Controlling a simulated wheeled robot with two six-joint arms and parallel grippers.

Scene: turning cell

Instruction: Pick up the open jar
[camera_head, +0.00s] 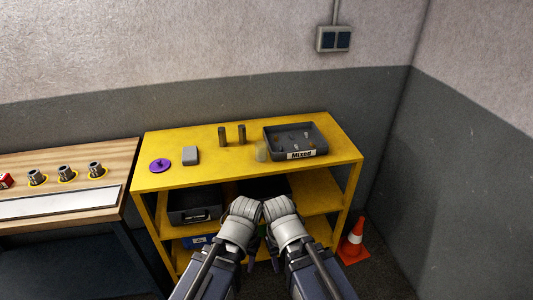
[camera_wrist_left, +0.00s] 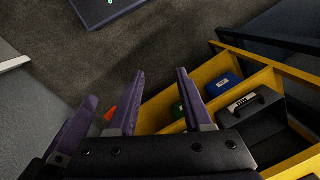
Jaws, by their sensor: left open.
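A small, pale, see-through jar (camera_head: 262,152) stands on the yellow shelf top, beside the left end of the grey tray. It is faint, and I cannot make out its mouth. My left gripper (camera_head: 245,205) is in front of the shelf, nearer than the jar and apart from it. In the left wrist view its purple fingers (camera_wrist_left: 160,78) are spread with nothing between them. The jar does not show in the wrist view.
A wooden bench (camera_head: 110,155) stands left. An orange cone (camera_head: 353,243) stands right.

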